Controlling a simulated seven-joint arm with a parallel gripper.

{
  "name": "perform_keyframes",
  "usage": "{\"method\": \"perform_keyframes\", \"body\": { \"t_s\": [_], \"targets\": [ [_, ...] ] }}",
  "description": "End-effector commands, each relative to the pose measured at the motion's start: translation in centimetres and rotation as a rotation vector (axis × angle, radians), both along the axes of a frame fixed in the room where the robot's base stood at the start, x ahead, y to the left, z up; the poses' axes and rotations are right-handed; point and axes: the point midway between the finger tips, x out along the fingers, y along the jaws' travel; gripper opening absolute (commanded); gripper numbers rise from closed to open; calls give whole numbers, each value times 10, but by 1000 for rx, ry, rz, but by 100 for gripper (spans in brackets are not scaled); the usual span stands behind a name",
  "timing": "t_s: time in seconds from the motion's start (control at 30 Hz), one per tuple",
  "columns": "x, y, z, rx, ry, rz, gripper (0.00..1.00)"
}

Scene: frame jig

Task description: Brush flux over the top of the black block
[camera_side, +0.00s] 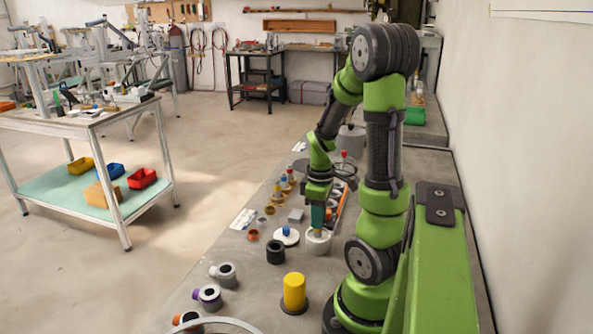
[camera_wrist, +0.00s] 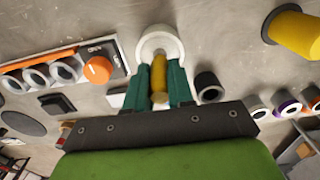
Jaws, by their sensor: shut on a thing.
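My gripper (camera_side: 318,228) points down over a white round pot (camera_side: 318,243) in the side view. In the wrist view, its teal fingers (camera_wrist: 159,88) are shut on a brush with a yellow-tan handle (camera_wrist: 159,77). The brush's lower end is at the mouth of the pot (camera_wrist: 160,40); whether it is inside or just above is unclear. A grey block (camera_side: 296,215) sits left of the gripper in the side view.
A black hollow cylinder (camera_side: 275,252) and a white lid with a blue knob (camera_side: 286,236) stand near the pot. A yellow cylinder (camera_side: 294,292) is nearer the side camera. An orange-edged rack (camera_wrist: 40,72) with grey rings lies left in the wrist view.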

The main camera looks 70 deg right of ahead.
Motion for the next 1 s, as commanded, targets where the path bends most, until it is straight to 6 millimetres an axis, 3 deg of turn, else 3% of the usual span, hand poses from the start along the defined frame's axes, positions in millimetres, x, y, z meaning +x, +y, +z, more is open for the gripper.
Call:
{"method": "perform_keyframes", "body": {
  "t_s": [0.7,1.0],
  "targets": [
    [0,0,44,-2,-1,0,0],
    [0,0,54,-1,0,0,0]
  ]
}}
